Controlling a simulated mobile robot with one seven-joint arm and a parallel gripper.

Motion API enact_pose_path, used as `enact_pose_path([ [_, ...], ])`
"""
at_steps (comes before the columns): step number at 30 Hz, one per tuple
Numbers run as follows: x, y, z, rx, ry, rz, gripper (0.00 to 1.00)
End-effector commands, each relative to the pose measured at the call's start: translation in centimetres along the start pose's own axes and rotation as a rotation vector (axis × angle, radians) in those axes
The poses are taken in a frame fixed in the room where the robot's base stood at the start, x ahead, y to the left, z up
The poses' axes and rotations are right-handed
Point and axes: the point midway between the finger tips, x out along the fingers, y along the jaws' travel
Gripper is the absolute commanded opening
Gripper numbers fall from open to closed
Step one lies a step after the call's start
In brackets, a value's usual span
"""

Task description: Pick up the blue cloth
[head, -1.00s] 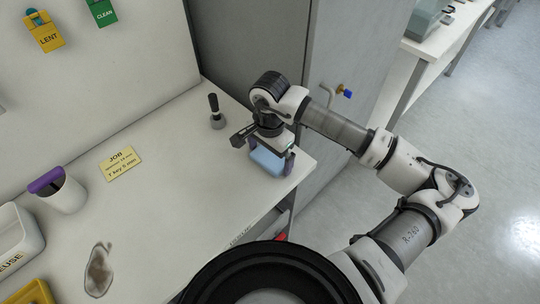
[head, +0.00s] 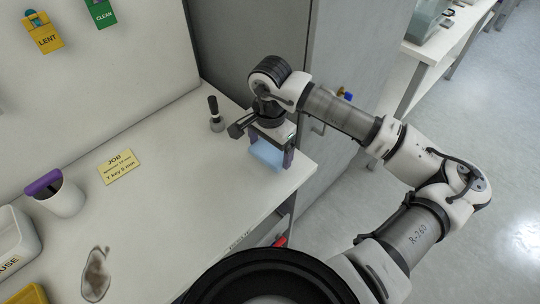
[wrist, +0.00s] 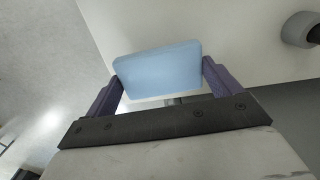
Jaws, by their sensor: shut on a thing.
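The blue cloth (head: 265,155) is a light blue, folded block near the right end of the white bench. My gripper (head: 270,148) points down over it, with its purple fingers on either side. The fingers are shut on the cloth, which seems to hang just above the bench top. In the wrist view the cloth (wrist: 158,72) fills the space between the two fingers of my gripper (wrist: 160,80). Its far lower side is hidden.
A grey cabinet (head: 350,70) stands behind. The middle bench is clear.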

Motion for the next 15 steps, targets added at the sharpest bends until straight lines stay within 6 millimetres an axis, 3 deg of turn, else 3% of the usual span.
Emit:
enact_pose_path([
  [9, -8.9, -0.1, -0.1, 0.001, 0.007, -0.001, 0.69],
  [15, -13.5, -0.1, 0.0, -0.001, 0.003, 0.0, 0.69],
])
